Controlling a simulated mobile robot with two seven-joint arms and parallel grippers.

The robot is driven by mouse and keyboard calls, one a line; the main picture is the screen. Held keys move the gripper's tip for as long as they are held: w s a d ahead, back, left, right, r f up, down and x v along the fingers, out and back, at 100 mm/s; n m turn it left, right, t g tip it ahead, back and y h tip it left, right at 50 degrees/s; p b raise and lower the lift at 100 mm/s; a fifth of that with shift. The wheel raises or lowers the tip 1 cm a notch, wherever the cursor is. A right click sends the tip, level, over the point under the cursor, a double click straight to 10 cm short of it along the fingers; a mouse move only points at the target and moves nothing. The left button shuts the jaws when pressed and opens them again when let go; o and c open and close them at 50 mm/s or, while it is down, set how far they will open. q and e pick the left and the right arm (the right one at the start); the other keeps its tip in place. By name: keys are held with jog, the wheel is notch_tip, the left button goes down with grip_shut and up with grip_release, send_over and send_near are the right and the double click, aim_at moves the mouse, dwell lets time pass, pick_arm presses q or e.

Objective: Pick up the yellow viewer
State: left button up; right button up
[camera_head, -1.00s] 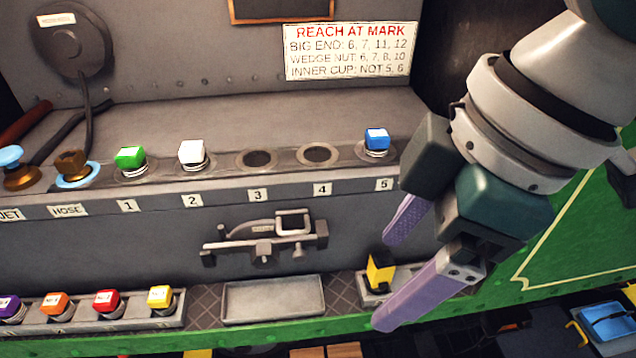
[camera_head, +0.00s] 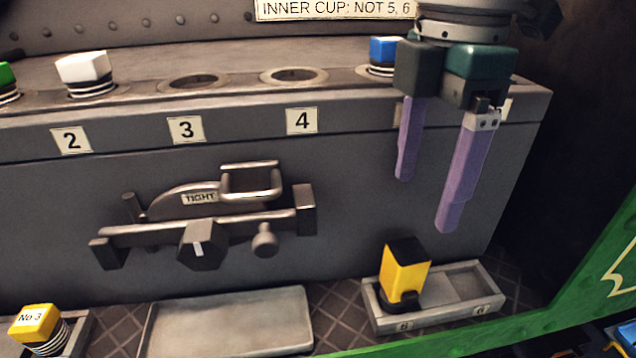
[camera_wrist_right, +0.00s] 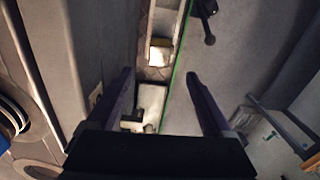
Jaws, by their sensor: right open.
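The yellow viewer (camera_head: 404,274) is a small yellow block with a black top and a black part at its lower front. In the head view it stands upright in the left part of a shallow grey tray (camera_head: 445,315) at the lower right. My right gripper (camera_head: 425,204) is open and empty, its two purple fingers pointing down. In the picture it is above the viewer and apart from it. The right wrist view shows the open fingers (camera_wrist_right: 160,92), but I cannot make out the viewer there for certain. My left gripper is not in view.
A grey wall panel with a latch (camera_head: 205,225) marked TIGHT stands behind the tray. A blue-capped plug (camera_head: 384,50) sits on the ledge behind the gripper. An empty tray (camera_head: 230,325) lies to the left, and a green edge (camera_head: 450,345) runs along the front.

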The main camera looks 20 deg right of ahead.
aim_at(409, 249)
notch_tip(409, 249, down, 10)
jog(key=shift+r+b, duration=0.25)
jog(key=shift+b, duration=0.2)
grip_shut()
dwell(0.6)
jog(key=shift+r, duration=0.1)
dwell(0.6)
